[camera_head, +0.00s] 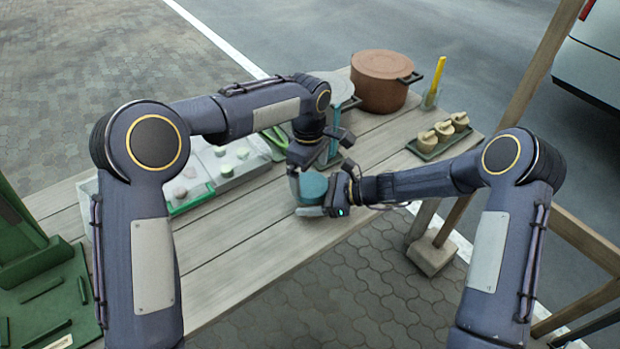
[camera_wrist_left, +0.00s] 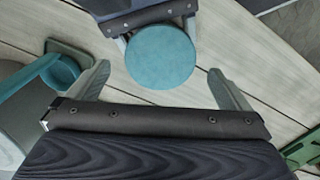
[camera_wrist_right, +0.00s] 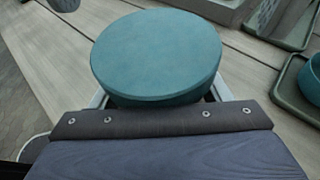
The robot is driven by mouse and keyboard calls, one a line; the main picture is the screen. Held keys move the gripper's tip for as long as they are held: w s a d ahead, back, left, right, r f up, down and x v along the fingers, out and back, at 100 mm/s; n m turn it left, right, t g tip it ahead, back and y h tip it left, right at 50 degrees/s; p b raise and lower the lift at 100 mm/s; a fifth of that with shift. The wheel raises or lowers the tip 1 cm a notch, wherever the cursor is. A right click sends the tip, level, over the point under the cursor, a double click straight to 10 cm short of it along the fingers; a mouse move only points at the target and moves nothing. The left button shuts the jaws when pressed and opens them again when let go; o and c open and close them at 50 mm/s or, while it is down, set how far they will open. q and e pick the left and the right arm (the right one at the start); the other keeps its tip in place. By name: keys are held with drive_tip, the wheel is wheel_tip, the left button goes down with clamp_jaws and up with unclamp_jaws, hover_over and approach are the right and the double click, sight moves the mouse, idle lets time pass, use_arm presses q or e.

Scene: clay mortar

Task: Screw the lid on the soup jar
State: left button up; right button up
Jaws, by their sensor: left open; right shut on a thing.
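The soup jar's round teal lid (camera_head: 313,186) sits on top of the jar, near the table's front edge. It shows as a teal disc in the left wrist view (camera_wrist_left: 161,56) and large in the right wrist view (camera_wrist_right: 156,52). The jar body is mostly hidden under the lid and by the grippers. My right gripper (camera_head: 325,198) is shut around the jar from the right, below the lid. My left gripper (camera_wrist_left: 160,88) is open, above and beside the lid, with its fingers apart and nothing between them. I cannot tell how tightly the lid sits.
A brown pot (camera_head: 382,80) stands at the back of the wooden table (camera_head: 240,240). A tray with several dumpling-like pieces (camera_head: 440,136) lies at the right. A green-edged tray with small pieces (camera_head: 222,160) lies left of my left gripper. The front left boards are clear.

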use_arm(q)
drive_tip(key=shift+r, duration=0.1)
idle(0.3)
wheel_tip(320, 180, up, 12)
idle(0.5)
drive_tip(key=shift+a, duration=0.1)
use_arm(e)
drive_tip(key=o, duration=2)
drive_tip(key=shift+c, duration=0.2)
use_arm(q)
drive_tip(key=shift+f, duration=0.2)
use_arm(e)
drive_tip(key=shift+v, duration=3.9)
